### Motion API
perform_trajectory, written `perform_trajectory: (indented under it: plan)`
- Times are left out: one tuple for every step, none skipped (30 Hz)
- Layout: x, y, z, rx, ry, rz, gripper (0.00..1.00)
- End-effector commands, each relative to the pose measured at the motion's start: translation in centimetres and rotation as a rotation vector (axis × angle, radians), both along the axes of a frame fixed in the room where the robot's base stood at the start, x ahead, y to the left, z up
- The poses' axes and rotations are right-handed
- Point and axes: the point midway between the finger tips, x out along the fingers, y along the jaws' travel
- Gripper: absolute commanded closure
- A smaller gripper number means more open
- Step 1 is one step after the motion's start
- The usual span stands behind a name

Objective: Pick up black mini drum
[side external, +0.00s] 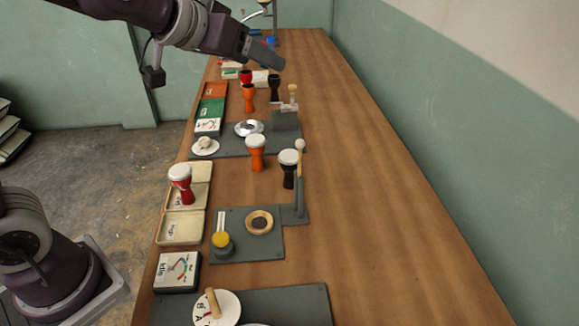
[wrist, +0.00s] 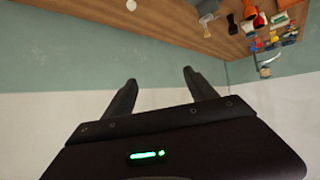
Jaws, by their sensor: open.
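A black goblet drum (side external: 289,177) with a white head stands upright near the middle of the wooden table in the side external view. A second black goblet shape (side external: 274,87) stands farther back, its head not clearly seen. My gripper (side external: 272,58) is high over the far part of the table, apart from both. In the wrist view my gripper (wrist: 160,88) is open with nothing between its fingers, facing the wall. A small dark goblet shape (wrist: 232,24) shows at the top right there; I cannot tell which drum it is.
An orange drum (side external: 256,154) stands left of the near black drum, and a red drum (side external: 180,184) stands in a tray at the table's left edge. A grey stand (side external: 301,205) is close in front of the black drum. The table's right side (side external: 385,190) is clear, beside a green wall.

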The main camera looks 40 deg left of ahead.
Motion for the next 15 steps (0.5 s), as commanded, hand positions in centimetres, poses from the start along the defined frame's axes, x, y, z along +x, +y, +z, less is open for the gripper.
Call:
perform_trajectory:
  plan:
    - [2.5, 0.6, -0.9, 0.016, -0.039, 0.03, 0.34]
    - [4.0, 1.2, -1.3, 0.033, -0.074, 0.054, 0.34]
    - [6.0, 2.1, -1.9, 0.059, -0.124, 0.089, 0.34]
    - [7.4, 2.8, -2.4, 0.087, -0.162, 0.116, 0.34]
    - [7.7, 3.2, -4.5, 0.1, -0.169, 0.128, 0.34]
    - [7.3, 3.2, -8.4, 0.095, -0.157, 0.123, 0.34]
    - [7.2, 3.1, -10.7, 0.094, -0.157, 0.123, 0.34]
    - [7.2, 3.1, -12.8, 0.092, -0.158, 0.123, 0.34]
    - [7.2, 3.1, -15.4, 0.091, -0.16, 0.121, 0.34]
    - [7.2, 3.0, -17.3, 0.09, -0.162, 0.122, 0.34]
    - [7.2, 3.0, -19.1, 0.091, -0.163, 0.121, 0.34]
    - [7.2, 3.0, -21.3, 0.09, -0.166, 0.121, 0.34]
    - [7.2, 3.0, -22.8, 0.089, -0.168, 0.121, 0.34]
    - [7.3, 3.0, -24.2, 0.089, -0.17, 0.121, 0.34]
    - [7.3, 3.0, -25.8, 0.089, -0.173, 0.122, 0.34]
